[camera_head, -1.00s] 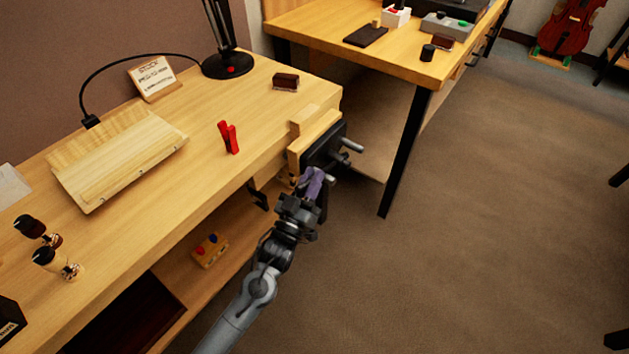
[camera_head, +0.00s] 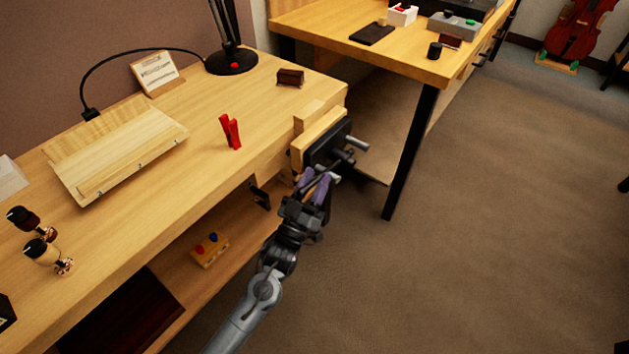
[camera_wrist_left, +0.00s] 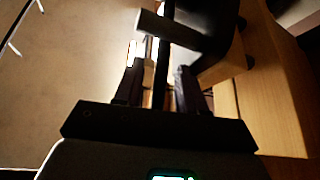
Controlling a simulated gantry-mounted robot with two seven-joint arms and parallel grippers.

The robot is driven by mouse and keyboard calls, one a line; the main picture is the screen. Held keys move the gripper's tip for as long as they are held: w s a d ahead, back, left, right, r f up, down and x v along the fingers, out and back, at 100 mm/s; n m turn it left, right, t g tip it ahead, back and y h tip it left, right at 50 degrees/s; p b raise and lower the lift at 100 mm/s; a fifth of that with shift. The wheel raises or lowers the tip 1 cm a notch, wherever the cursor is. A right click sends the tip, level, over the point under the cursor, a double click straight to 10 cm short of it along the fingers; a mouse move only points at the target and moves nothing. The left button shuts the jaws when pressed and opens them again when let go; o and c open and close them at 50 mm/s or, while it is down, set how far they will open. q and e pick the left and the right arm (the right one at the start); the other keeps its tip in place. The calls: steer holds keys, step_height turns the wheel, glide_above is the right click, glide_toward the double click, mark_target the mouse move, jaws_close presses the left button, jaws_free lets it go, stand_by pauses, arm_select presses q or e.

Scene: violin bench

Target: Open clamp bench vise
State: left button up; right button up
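The bench vise (camera_head: 326,150) is mounted at the right end of the near workbench, with a wooden jaw (camera_head: 318,136) and a black metal front. Its grey handle (camera_head: 356,144) sticks out to the right; a grey bar end of the vise also shows in the left wrist view (camera_wrist_left: 168,30). My left gripper (camera_head: 316,180), with purple fingers, is just below the vise front, its fingers apart. In the left wrist view its fingers (camera_wrist_left: 160,85) stand either side of a dark rod; I cannot tell if they touch it. My right gripper is not in view.
The near workbench (camera_head: 190,100) carries a red clamp (camera_head: 230,132), a wooden board (camera_head: 118,155), a lamp (camera_head: 231,60) and a small dark block (camera_head: 290,77). A second table (camera_head: 400,50) stands behind. The floor (camera_head: 480,230) to the right is clear.

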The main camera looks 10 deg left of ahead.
arm_select(q)
steer(key=shift+s, duration=0.1)
steer(key=shift+s+a+f, duration=0.1)
steer(key=shift+s+f, duration=0.1)
steer(key=p+v, duration=0.3)
steer(key=v, duration=0.7)
steer(key=shift+p, duration=0.4)
steer(key=shift+c, duration=0.5)
